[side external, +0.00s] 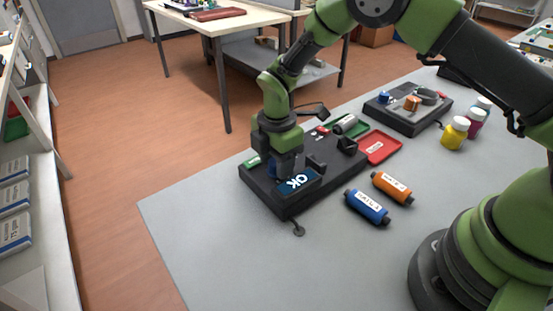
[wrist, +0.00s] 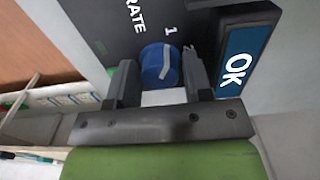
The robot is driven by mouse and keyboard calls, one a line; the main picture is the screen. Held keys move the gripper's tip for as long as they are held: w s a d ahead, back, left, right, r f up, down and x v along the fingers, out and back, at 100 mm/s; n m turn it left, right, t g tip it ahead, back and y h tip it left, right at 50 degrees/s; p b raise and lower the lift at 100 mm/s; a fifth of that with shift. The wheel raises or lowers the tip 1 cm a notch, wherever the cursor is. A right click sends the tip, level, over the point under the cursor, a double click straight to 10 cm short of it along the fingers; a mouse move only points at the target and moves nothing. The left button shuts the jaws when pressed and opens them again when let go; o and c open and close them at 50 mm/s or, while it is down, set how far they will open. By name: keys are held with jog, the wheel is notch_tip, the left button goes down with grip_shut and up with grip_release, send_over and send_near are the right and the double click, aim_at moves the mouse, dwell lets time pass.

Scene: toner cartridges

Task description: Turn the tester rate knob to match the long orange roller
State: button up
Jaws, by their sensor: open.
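The tester (side external: 265,190) is a dark box with a lit "OK" display (side external: 299,181), also in the wrist view (wrist: 240,62). Its round blue rate knob (wrist: 158,66) has a pale pointer bar and sits by the printed "RATE" and "1". My gripper (wrist: 160,78) is open, with one finger on each side of the knob; I cannot tell whether they touch it. In the side view my gripper (side external: 287,160) points down over the tester and partly hides the knob. An orange roller (side external: 386,184) with a white label lies on the table; the label is too small to read surely.
A blue labelled roller (side external: 362,204) lies beside the orange one. A red tray (side external: 381,147) and a green tray (side external: 358,129) lie behind the tester. Another dark device (side external: 398,116) and several bottles (side external: 454,133) stand farther back. The table's front left is clear.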

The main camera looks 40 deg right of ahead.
jog(key=c, duration=0.7)
jog(key=shift+o, duration=0.3)
jog(key=m, duration=1.3)
jog(key=shift+m, duration=2.5)
jog(key=shift+r, duration=0.1)
